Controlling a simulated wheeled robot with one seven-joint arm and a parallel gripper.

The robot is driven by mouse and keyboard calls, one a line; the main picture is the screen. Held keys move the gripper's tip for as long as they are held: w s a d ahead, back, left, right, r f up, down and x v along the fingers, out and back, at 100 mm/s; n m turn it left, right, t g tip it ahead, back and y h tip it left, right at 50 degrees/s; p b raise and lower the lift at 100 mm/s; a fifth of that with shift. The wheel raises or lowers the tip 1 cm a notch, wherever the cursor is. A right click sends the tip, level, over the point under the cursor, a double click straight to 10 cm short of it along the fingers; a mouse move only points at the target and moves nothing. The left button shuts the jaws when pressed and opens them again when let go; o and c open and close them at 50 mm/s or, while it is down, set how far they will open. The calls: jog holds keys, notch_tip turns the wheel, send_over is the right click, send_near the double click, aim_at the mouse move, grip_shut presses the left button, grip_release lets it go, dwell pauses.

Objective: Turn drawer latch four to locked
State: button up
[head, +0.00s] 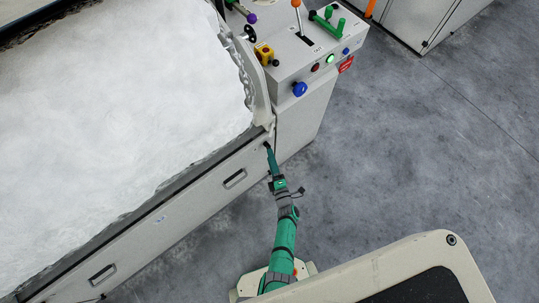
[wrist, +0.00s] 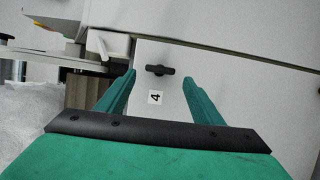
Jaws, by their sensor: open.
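Drawer latch four (wrist: 159,70) is a small black knob on a pale panel, with a label marked 4 (wrist: 155,97) beside it in the wrist view. Its bar lies roughly across the picture. My gripper (wrist: 159,74) is open, with one green finger on each side of the latch; I cannot tell how far the tips are from the panel. In the head view my gripper (head: 267,147) is at the right end of the drawer front (head: 190,210), and the latch is too small or hidden to make out there.
A machine control console (head: 300,65) with levers, buttons and a blue knob (head: 299,89) stands just above my gripper. White fibre (head: 110,100) fills the bed at left. A beige-edged body (head: 420,262) is at lower right. Grey floor (head: 400,160) at right is clear.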

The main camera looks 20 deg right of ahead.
jog(key=s, duration=0.8)
jog(key=shift+s+a, duration=0.2)
jog(key=shift+s, duration=0.05)
jog(key=shift+w, duration=0.1)
jog(key=s+a+r+m, duration=0.4)
jog(key=s+r, duration=0.2)
jog(key=s, duration=0.1)
jog(key=s+a+r+m, duration=0.3)
jog(key=s+r+m, duration=0.1)
jog(key=s+r, duration=0.25)
jog(key=s+a+r+m+g, duration=0.1)
jog(key=s+a+r+m, duration=0.1)
jog(key=r, duration=0.5)
jog(key=s+a+r+m, duration=0.3)
jog(key=s+r+m, duration=0.1)
jog(key=r, duration=0.4)
jog(key=s+a+r+m+g+y, duration=0.1)
jog(key=s+a+r+m, duration=0.2)
jog(key=r, duration=0.4)
jog(key=shift+s+r+m+g, duration=0.2)
jog(key=shift+s+m+g, duration=0.05)
jog(key=shift+m+g, duration=0.05)
